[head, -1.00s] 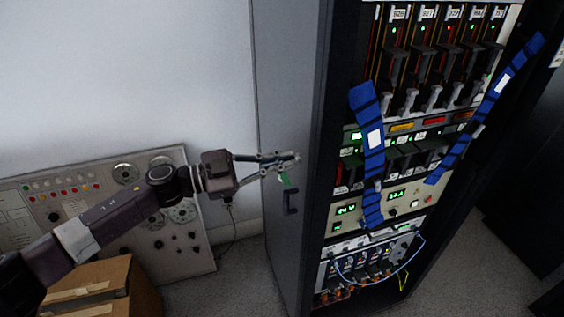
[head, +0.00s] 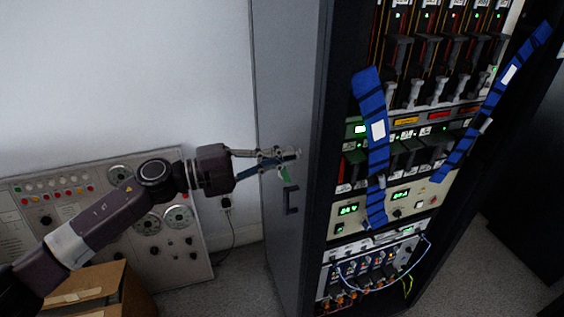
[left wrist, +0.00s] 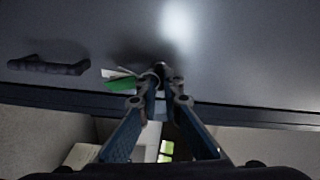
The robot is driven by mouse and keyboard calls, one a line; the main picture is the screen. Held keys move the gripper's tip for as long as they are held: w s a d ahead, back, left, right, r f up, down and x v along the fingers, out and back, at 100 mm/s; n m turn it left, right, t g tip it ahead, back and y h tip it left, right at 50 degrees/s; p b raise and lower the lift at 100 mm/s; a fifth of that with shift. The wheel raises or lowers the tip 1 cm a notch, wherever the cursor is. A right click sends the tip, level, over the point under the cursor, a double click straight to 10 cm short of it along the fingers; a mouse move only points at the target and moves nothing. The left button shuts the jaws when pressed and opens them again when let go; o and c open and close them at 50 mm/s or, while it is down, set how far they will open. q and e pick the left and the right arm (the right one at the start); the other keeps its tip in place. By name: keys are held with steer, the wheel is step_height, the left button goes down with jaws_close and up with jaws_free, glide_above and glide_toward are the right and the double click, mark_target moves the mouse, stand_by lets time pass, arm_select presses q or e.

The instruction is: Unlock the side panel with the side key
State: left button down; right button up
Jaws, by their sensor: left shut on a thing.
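The grey side panel (head: 285,95) is the closed left flank of the rack, with a dark handle (head: 291,198). The panel and its handle (left wrist: 48,66) also show in the left wrist view. My left gripper (head: 293,155) is at the panel's face just above the handle, its fingers shut on the side key. The key itself is mostly hidden between the fingertips. A green tag (head: 286,174) hangs below the fingertips, and in the left wrist view it shows (left wrist: 119,84) beside them with a pale piece. I cannot tell how deep the key sits. My right gripper is not in view.
The rack's open front holds several modules, displays (head: 348,209) and cables. Two blue straps (head: 367,105) hang across it. A control board (head: 110,225) leans against the wall at left, with a cardboard box (head: 95,290) before it.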

arm_select(q)
steer(key=shift+f+m+b, duration=0.1)
steer(key=shift+m+b, duration=0.4)
steer(key=shift+m, duration=0.4)
steer(key=c, duration=2.1)
jaws_free()
steer(key=shift+s, duration=0.1)
